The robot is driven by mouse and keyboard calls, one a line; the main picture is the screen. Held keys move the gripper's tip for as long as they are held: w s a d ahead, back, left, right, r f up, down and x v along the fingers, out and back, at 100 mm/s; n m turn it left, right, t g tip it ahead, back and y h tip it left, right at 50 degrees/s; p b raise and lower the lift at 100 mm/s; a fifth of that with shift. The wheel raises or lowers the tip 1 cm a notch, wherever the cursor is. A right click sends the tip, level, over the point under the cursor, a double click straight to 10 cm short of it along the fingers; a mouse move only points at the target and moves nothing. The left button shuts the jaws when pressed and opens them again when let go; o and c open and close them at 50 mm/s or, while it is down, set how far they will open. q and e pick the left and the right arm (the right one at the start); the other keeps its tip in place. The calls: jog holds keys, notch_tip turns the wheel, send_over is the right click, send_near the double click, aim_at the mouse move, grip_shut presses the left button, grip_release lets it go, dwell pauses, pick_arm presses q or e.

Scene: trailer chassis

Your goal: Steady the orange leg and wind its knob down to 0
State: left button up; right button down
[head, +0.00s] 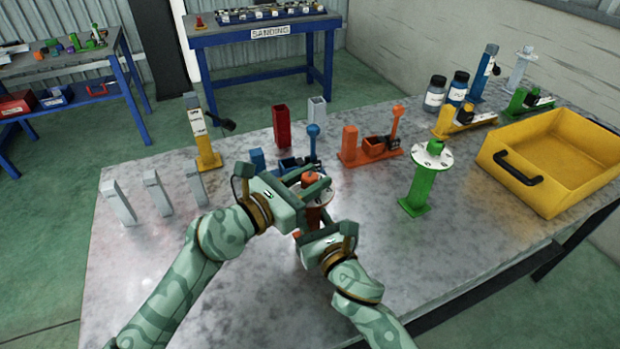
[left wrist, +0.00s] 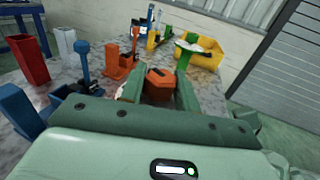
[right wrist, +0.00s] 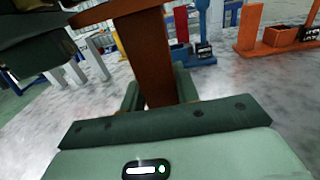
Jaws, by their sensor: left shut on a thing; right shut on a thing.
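The orange leg's upright post (head: 313,217) stands on the table between my two arms, with a pale marked dial (head: 327,198) partly hidden under my left gripper. Its orange knob (head: 311,178) sits on top. My left gripper (left wrist: 158,88) is shut on the knob from above the dial. In the right wrist view, my right gripper (right wrist: 157,97) is shut on the orange post (right wrist: 146,55) below the dial. The dial's marks and the knob's reading are hidden or too small to read.
A green leg with a white dial (head: 432,154) stands to the right. A yellow bin (head: 550,155) is at the right edge. Orange (head: 370,148), red (head: 281,127) and blue parts stand behind, and grey posts (head: 157,192) at left. The table's front right is clear.

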pick_arm(q)
jog(key=shift+d+r+n+t+y, duration=0.1)
jog(key=shift+d+n+t+y, duration=0.05)
jog(key=shift+n+t+y, duration=1.05)
jog(key=shift+t+y, duration=0.3)
jog(key=shift+y, duration=0.1)
jog(key=o, duration=0.9)
jog(key=shift+o, duration=0.2)
jog(key=shift+s+a, duration=0.1)
jog(key=shift+a, duration=0.15)
jog(key=v, duration=1.1)
jog(key=shift+s+a, duration=0.2)
jog(key=shift+s, duration=0.15)
